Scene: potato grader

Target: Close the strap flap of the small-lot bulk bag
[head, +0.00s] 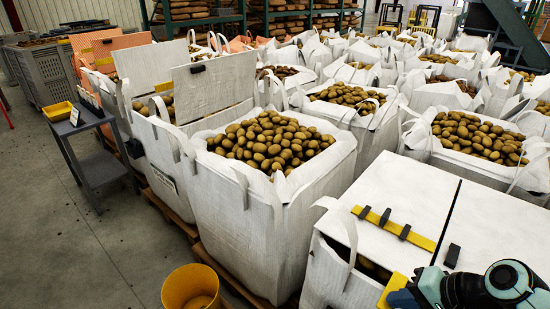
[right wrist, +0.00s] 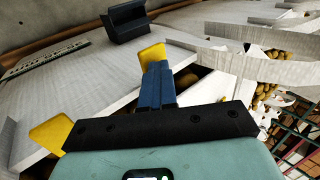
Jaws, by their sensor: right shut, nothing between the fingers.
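A white bulk bag (head: 330,275) stands at the lower right, with pale flap panels (head: 490,235) lying over its top. A dark line runs between the panels. A yellow strap with black clips (head: 395,230) crosses the left panel, and a black block (head: 453,256) sits near the line; a black block also shows in the right wrist view (right wrist: 127,20). A dark opening shows under the front edge. My right gripper (right wrist: 157,75) is shut and empty, close to a pale panel edge between two yellow pieces (right wrist: 50,132); contact is unclear. My left gripper is out of view.
An open bag of potatoes (head: 270,225) stands left of the flap-covered bag, with a raised flap (head: 215,88) behind it. A yellow bucket (head: 190,288) is at the front. More potato bags crowd the back. Grey floor (head: 90,250) is clear at left, beside a dark cart (head: 100,165).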

